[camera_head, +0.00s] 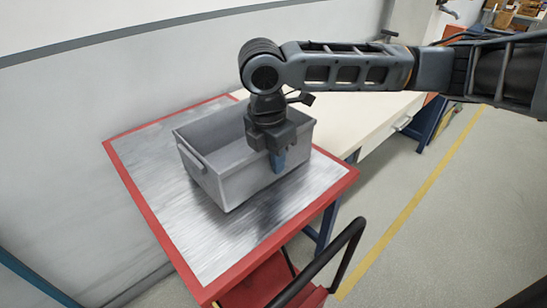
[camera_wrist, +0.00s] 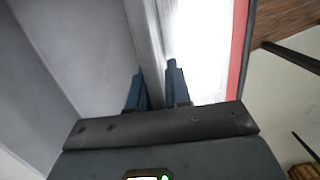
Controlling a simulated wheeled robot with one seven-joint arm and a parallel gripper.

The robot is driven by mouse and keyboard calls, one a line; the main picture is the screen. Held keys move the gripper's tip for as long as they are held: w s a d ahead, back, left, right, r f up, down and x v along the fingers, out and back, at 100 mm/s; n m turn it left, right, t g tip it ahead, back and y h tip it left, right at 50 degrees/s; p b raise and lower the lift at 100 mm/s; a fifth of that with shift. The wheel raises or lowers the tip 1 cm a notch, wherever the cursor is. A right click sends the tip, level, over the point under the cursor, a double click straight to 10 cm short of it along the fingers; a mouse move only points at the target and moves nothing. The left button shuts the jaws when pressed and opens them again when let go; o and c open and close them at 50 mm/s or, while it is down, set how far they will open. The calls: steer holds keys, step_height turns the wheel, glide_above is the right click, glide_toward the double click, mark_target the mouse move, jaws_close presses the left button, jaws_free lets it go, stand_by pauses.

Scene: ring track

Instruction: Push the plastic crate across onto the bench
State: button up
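The grey plastic crate (camera_head: 215,179) sits upright on the bare metal top of a red-edged cart (camera_head: 150,165). The cream-topped bench (camera_head: 350,118) is behind and to the right of the crate. My gripper (camera_head: 276,160) points down at the crate's right-hand front wall. One blue finger shows outside that wall; the other is hidden in the head view. In the wrist view my gripper (camera_wrist: 156,88) has its fingers close together, one on each side of the crate wall (camera_wrist: 148,35), seemingly shut on it. The crate looks empty where its inside shows.
A black handle (camera_head: 345,250) rises at the cart's front right. The cart's metal top is clear left of and in front of the crate. A pale wall (camera_head: 80,100) stands behind. Open floor with a yellow line (camera_head: 410,205) lies to the right.

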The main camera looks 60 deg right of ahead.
jaws_close()
stand_by(1.0)
